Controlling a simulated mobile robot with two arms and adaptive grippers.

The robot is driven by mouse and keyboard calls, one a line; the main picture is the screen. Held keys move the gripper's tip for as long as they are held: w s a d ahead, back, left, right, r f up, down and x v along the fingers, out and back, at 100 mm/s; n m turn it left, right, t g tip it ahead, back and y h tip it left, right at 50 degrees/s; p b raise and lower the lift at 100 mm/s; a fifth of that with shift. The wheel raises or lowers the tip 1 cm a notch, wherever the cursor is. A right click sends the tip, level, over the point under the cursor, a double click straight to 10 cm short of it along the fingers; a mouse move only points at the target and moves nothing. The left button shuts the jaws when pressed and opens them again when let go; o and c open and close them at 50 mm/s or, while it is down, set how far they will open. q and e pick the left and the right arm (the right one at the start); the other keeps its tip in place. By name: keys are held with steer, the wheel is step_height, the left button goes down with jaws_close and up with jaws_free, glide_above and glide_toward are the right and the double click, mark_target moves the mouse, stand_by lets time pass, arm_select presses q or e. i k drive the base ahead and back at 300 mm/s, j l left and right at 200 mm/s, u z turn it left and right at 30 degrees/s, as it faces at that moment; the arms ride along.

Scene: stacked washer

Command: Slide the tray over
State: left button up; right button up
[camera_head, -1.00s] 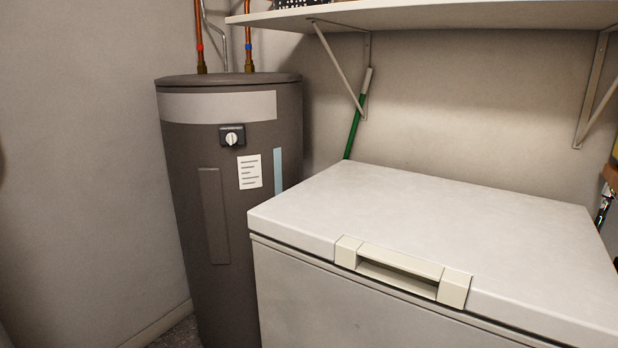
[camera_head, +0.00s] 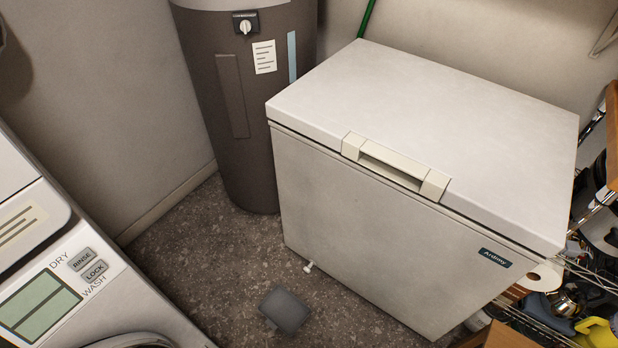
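I see nothing that I can clearly tell is the tray. A small dark grey flat piece (camera_head: 286,310) lies on the speckled floor in front of the chest freezer; I cannot tell what it is. Neither of my grippers shows in the head view.
A white chest freezer (camera_head: 350,210) with its lid shut stands beside a dark water heater (camera_head: 240,150). A washer panel (camera_head: 60,290) fills the lower left. A cluttered wire rack (camera_head: 570,270) is at right. Some floor (camera_head: 190,255) is free between washer and freezer.

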mark_target(283, 310)
steer(key=k+u, duration=0.4)
steer(key=k, duration=0.45)
